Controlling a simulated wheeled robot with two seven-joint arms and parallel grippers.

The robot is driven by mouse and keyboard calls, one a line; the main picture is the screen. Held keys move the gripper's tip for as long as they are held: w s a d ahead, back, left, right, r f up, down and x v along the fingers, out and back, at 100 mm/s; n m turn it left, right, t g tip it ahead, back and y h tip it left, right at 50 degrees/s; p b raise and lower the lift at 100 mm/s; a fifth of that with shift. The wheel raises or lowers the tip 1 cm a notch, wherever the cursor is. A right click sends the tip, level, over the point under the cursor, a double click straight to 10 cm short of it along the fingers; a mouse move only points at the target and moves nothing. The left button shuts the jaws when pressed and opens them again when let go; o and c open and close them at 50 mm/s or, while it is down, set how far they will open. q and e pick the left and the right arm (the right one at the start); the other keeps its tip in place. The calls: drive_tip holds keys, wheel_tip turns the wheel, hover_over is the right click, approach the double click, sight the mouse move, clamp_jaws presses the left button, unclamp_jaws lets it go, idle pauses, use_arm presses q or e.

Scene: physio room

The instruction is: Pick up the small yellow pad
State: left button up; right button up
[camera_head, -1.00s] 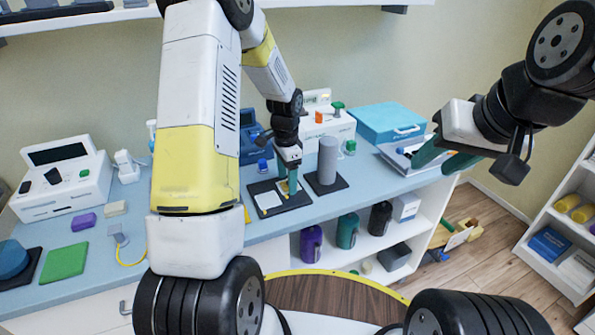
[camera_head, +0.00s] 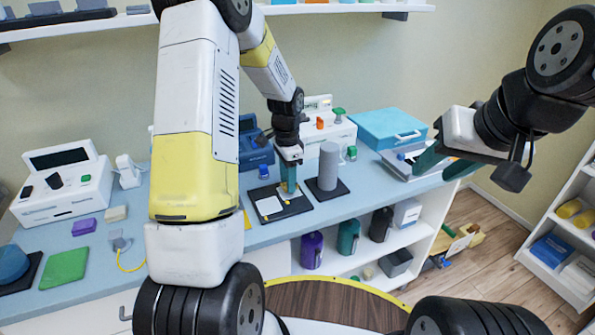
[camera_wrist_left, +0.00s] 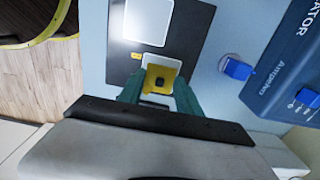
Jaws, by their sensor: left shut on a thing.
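The small yellow pad (camera_wrist_left: 161,78) has a dark knob in its middle and sits between the green fingers of my left gripper (camera_wrist_left: 158,90) in the left wrist view. The fingers are shut on it. In the head view my left gripper (camera_head: 288,188) is over the right part of a black board (camera_head: 294,209) with pale squares on it. The pad is mostly hidden there by the fingers, and I cannot tell its exact height over the board. My right gripper (camera_head: 446,162) has its fingers apart and is empty, near the counter's right end.
A grey cylinder (camera_head: 328,166) on a black base stands just right of my left gripper. A blue device (camera_head: 253,142) and a white device (camera_head: 322,124) stand behind. A teal case (camera_head: 388,128) is at the back right. The counter's front strip (camera_head: 277,232) is clear.

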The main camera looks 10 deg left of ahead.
use_arm(q)
drive_tip(key=shift+s+d+r, duration=0.1)
drive_tip(key=shift+s+r, duration=0.2)
drive_tip(key=shift+r, duration=0.2)
drive_tip(key=shift+s+d+r, duration=0.1)
drive_tip(key=shift+s+r, duration=0.15)
drive_tip(key=shift+r, duration=0.2)
drive_tip(key=s+d+r, duration=0.1)
drive_tip(key=s+d, duration=0.2)
drive_tip(key=s, duration=1.1)
drive_tip(key=shift+s+d+r, duration=0.15)
drive_tip(key=shift+s+d, duration=0.05)
drive_tip(key=shift+d, duration=0.2)
